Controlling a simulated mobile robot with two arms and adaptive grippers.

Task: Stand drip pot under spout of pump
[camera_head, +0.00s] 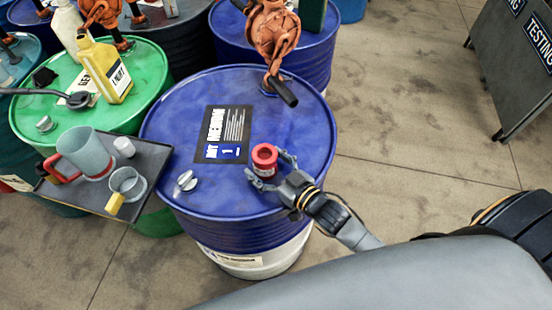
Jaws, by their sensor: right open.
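A small red pot (264,157), which I take for the drip pot, stands upright on the blue drum (185,110), right of its label. My right gripper (269,168) is at the pot with its fingers open, one on either side of it; I cannot tell whether they touch it. The orange-brown pump (272,35) stands at the drum's far edge. Its dark spout (284,92) points down toward the front, beyond the pot and a little to its right. The pot is not under the spout. My left gripper is not in view.
A silver cap (187,181) lies on the drum's front left. A dark tray (160,158) at the left overlaps the drum's edge and holds a grey jug (86,151) and a clear cup (127,183). A green drum (150,62) with a yellow bottle (104,70) stands behind it.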

